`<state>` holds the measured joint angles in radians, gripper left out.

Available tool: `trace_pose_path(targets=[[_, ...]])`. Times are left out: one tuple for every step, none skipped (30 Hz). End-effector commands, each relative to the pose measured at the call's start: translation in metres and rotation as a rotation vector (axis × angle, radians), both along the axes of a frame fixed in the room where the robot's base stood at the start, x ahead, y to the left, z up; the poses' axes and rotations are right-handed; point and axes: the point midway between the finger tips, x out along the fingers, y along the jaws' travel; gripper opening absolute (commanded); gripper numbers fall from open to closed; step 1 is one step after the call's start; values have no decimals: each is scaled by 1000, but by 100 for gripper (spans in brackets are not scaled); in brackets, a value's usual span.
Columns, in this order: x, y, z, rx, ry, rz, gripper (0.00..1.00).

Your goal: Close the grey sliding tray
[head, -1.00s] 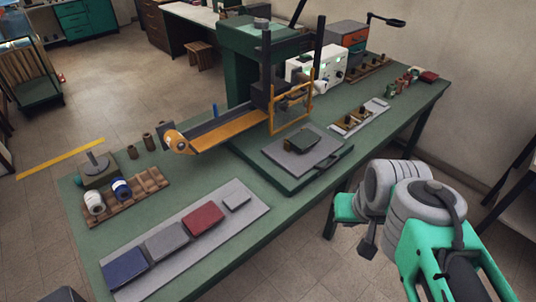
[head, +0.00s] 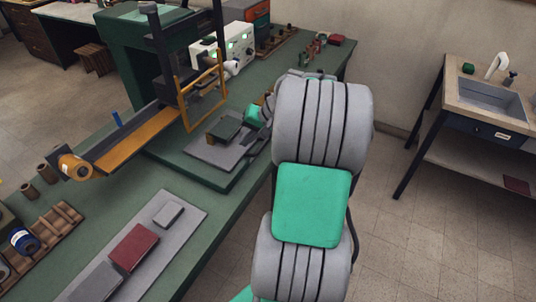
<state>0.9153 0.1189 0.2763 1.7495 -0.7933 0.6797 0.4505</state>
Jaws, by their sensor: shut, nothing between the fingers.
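The grey sliding tray (head: 207,151) sticks out at the front of the green press, over a dark green base on the bench. A small dark green block (head: 224,130) lies on it. My gripper (head: 250,140) is at the tray's right front side, close to its front edge. It is shut and empty. My own arm hides much of it, and I cannot tell whether it touches the tray.
A yellow guard frame (head: 203,98) stands at the press behind the tray. An orange-yellow chute (head: 140,138) runs to the left. A grey board (head: 178,222) with a red block (head: 133,247) lies at the front left. A white box (head: 222,50) stands behind.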

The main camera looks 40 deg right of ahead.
Motion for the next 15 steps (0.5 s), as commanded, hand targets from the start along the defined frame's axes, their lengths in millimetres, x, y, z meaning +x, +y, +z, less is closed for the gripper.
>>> trace_pose_path(targets=[[-15,-49,-34,90,-27,-103,0],[-23,-71,-44,139,-51,-150,0],[-36,-97,-57,195,-83,-208,0],[-46,-113,-65,233,-105,-246,0],[-56,-126,-72,266,-127,-279,0],[-68,-140,-79,301,-153,-314,0],[-75,-148,-82,323,-168,-335,0],[-81,-153,-85,339,-181,-349,0],[-85,-158,-87,354,-193,-363,0],[-87,-160,-88,361,-198,-369,0],[-87,-161,-89,364,-201,-372,0],[-85,-160,-90,367,-203,-372,0],[-83,-159,-91,367,-203,-372,0],[-80,-158,-93,367,-202,-370,0],[-75,-156,-97,367,-200,-370,0]])
